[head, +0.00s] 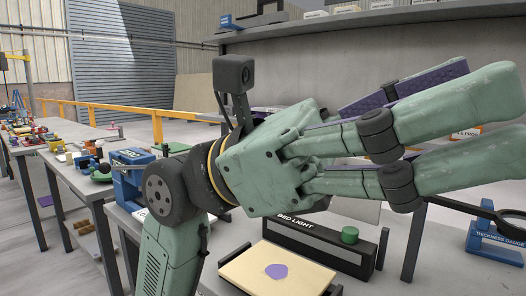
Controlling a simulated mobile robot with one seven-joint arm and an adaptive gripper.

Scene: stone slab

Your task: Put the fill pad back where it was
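My gripper (500,124) fills the right half of the head view, pointing right, well above the bench. Its green fingers are spread, with purple inner faces, and I see nothing held between them. A cream slab (242,276) lies low in the view, below my gripper. A flat, rounded purple patch (276,271) shows on the slab. I cannot tell whether this patch is the fill pad, and nothing else in view is clearly it. My arm and gripper hide part of the bench.
A black bed light (318,243) with a green knob (350,235) stands behind the slab. A blue thickness gauge (494,240) stands at right. A blue device (130,178) is left of my arm. Cluttered tables (28,149) run left. A grey shelf (390,36) hangs behind.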

